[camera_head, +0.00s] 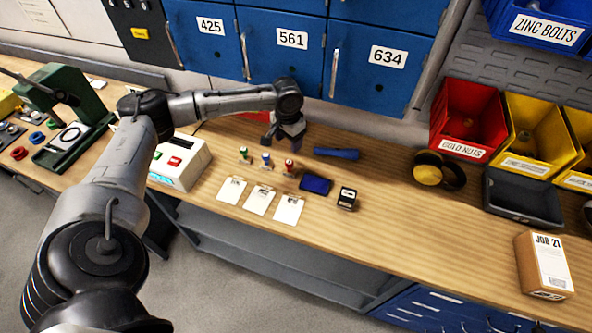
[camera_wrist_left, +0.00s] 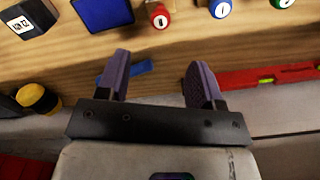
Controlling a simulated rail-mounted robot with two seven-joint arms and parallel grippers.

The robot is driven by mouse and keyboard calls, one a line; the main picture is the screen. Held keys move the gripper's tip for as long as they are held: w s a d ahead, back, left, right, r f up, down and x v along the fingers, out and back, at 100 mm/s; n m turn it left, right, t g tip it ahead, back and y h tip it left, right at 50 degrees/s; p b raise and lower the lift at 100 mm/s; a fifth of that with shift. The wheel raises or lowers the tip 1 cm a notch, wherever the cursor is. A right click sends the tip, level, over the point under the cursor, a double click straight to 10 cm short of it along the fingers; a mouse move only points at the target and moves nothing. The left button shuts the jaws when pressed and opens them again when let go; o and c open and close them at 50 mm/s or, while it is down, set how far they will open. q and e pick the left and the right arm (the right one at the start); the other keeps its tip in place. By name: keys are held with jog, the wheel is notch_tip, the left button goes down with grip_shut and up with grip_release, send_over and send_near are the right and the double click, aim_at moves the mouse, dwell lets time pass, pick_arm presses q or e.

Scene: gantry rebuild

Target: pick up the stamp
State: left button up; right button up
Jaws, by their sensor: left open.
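Three small upright hand stamps with coloured knobs stand in a row: a green one (camera_head: 244,154), a blue one (camera_head: 266,159) and a red one (camera_head: 289,166). Their knobs show at the top of the left wrist view, red (camera_wrist_left: 158,15), blue (camera_wrist_left: 220,8) and green at the edge. A black block with a white label (camera_head: 347,198), perhaps also a stamp, sits to the right beyond a dark blue pad (camera_head: 316,186). My left gripper (camera_head: 284,143) is open and empty above the bench, behind the row. Its fingers (camera_wrist_left: 160,78) touch none of them. My right gripper is out of view.
Three white cards (camera_head: 260,200) lie in front of the knobs. A blue tool (camera_head: 337,153) and a red level (camera_wrist_left: 265,76) lie behind. Black-and-yellow ear defenders (camera_head: 438,170) and bins stand right. A white box (camera_head: 180,162) stands left. Blue cabinets (camera_head: 280,40) hang behind.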

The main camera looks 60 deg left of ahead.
aim_at(289, 162)
pick_arm(q)
notch_tip(289, 162, down, 8)
jog(key=shift+f, duration=2.8)
jog(key=c, duration=1)
jog(key=shift+r, duration=0.1)
